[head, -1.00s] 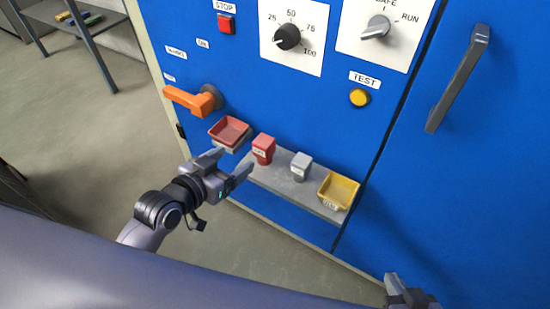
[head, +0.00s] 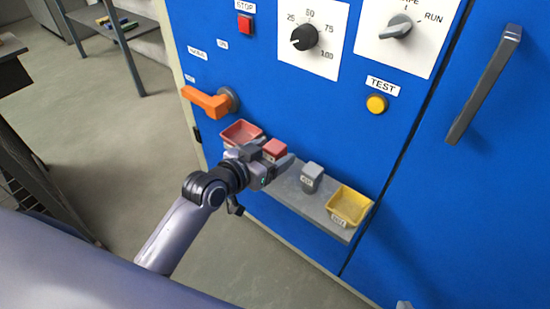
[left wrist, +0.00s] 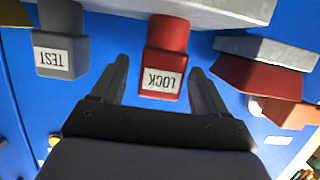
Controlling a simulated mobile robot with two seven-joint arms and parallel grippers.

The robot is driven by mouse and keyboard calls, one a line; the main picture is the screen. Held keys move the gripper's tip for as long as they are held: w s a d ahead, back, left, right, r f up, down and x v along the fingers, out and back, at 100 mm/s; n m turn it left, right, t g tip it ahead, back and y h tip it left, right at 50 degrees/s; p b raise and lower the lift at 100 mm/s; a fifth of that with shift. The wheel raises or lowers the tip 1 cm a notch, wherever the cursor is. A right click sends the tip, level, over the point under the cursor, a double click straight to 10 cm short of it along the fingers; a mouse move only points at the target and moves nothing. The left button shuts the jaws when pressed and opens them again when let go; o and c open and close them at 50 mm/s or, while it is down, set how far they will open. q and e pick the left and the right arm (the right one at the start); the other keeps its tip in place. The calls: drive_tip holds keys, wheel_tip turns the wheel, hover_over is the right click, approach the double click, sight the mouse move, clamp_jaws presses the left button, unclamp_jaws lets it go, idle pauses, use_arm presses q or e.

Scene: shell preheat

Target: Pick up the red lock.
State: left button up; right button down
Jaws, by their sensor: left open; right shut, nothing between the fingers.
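The red lock (head: 275,147) is a small red block on the grey shelf of the blue cabinet, partly hidden by my left gripper (head: 270,163) in the head view. In the left wrist view the lock (left wrist: 166,55) shows a white LOCK label, upside down. My left gripper (left wrist: 158,68) is open there, with one finger on each side of the lock and a visible gap on both sides. Only a small tip of my right gripper (head: 403,304) shows at the bottom edge of the head view.
A grey TEST block (head: 312,176) stands right of the lock, with a yellow tray (head: 350,206) beyond it. A red tray (head: 240,132) is to the left, below an orange handle (head: 208,102). The shelf (head: 290,190) has bare room in front.

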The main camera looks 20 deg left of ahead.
use_arm(q)
drive_tip(key=shift+w+d+f, duration=0.2)
drive_tip(key=shift+w, duration=0.4)
drive_tip(key=c, duration=1.1)
drive_tip(key=shift+r, duration=0.15)
